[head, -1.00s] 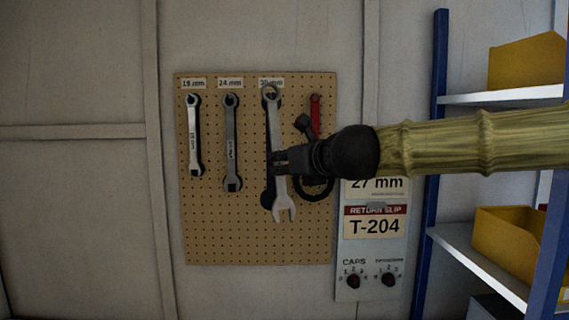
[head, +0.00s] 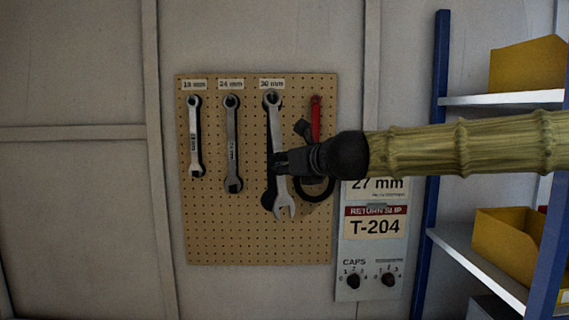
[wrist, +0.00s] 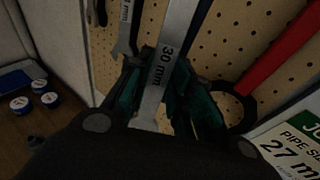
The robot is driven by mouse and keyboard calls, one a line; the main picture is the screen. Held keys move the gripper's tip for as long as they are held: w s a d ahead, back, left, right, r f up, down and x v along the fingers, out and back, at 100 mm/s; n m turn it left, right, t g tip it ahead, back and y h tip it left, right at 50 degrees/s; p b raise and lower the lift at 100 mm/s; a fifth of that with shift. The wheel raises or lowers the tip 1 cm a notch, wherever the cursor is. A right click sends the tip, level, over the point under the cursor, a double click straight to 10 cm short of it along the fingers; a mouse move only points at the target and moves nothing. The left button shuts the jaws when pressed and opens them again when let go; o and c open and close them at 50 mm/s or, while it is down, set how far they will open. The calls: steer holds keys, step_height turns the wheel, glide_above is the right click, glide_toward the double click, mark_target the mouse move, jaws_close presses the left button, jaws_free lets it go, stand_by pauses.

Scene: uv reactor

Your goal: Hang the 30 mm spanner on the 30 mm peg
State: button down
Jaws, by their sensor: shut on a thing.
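The 30 mm spanner (head: 274,126) hangs upright in front of the pegboard (head: 210,235), ring end up and open jaw down. Its ring is just under the 30 mm label (head: 272,84), over the dark spanner outline. I cannot tell whether the peg is through the ring. My gripper (head: 282,163) is shut on the spanner's handle. In the wrist view the handle, marked 30 mm (wrist: 168,52), lies between the green fingers of my gripper (wrist: 160,95). The ring end is out of the wrist view.
A 19 mm spanner (head: 195,140) and a 24 mm spanner (head: 232,150) hang to the left. A red-handled tool (head: 315,118) with a black loop hangs close on the right. A sign panel (head: 372,260) and blue-framed shelving (head: 440,140) stand further right.

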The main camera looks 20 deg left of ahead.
steer(key=shift+w+a+f, duration=0.15)
steer(key=shift+w+a, duration=0.05)
steer(key=shift+w, duration=0.5)
steer(key=shift+w+a+f, duration=0.15)
steer(key=shift+w+a, duration=0.05)
steer(key=shift+w, duration=0.5)
steer(key=shift+w+a+f, duration=0.15)
steer(key=shift+w+a, duration=0.05)
steer(key=shift+w, duration=0.5)
steer(key=c, duration=1.2)
jaws_free()
steer(key=shift+f, duration=0.1)
